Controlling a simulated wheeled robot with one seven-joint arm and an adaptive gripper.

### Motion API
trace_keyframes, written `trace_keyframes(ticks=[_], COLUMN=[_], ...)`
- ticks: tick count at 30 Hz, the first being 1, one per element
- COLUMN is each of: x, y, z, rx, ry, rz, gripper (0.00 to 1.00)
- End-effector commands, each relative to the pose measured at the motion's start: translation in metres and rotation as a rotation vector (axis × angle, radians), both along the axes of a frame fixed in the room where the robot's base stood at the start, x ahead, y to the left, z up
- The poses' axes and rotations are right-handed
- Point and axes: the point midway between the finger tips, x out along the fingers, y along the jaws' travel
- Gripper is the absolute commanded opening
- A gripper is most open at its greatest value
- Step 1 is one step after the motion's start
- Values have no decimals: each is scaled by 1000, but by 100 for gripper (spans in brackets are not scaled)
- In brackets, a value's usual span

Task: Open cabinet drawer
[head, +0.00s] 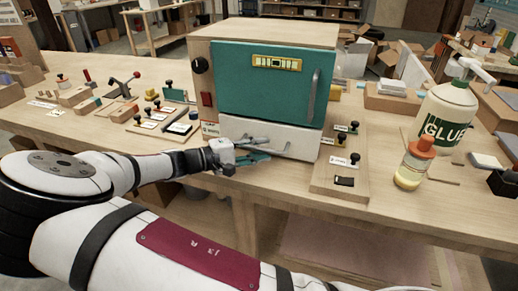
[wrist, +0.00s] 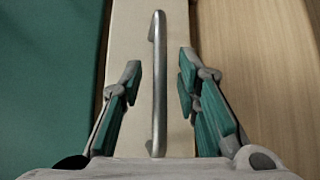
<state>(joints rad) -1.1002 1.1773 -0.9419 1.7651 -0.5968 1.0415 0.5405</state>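The cabinet (head: 275,75) is a wooden box with a teal door on the workbench. Its pale drawer (head: 304,146) sits below the door and looks shut. The drawer also shows in the wrist view (wrist: 133,20), with teal on its left and wood on its right. My gripper (head: 268,148) is at the drawer front in the head view and partly covers the handle. In the wrist view, the metal drawer handle (wrist: 157,85) lies between the two open fingers of my gripper (wrist: 159,78). Gaps show on both sides, so neither finger visibly touches it.
A small board with black knobs (head: 340,165) stands right of the drawer. A glue bottle (head: 447,115) and an orange-capped bottle (head: 412,165) stand farther right. Labelled boards with small parts (head: 150,120) lie left of the cabinet. The bench front (head: 270,185) is mostly clear.

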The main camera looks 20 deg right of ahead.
Motion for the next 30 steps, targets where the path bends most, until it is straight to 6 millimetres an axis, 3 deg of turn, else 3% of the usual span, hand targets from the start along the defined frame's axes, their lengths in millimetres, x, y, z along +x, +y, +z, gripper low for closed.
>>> trace_keyframes(ticks=[5,9,20,30], x=[0,0,-9,-73], y=[0,0,7,53], z=[0,0,1,3], rx=[0,0,0,1], ry=[0,0,3,5], rz=[0,0,1,4], gripper=[30,0,0,0])
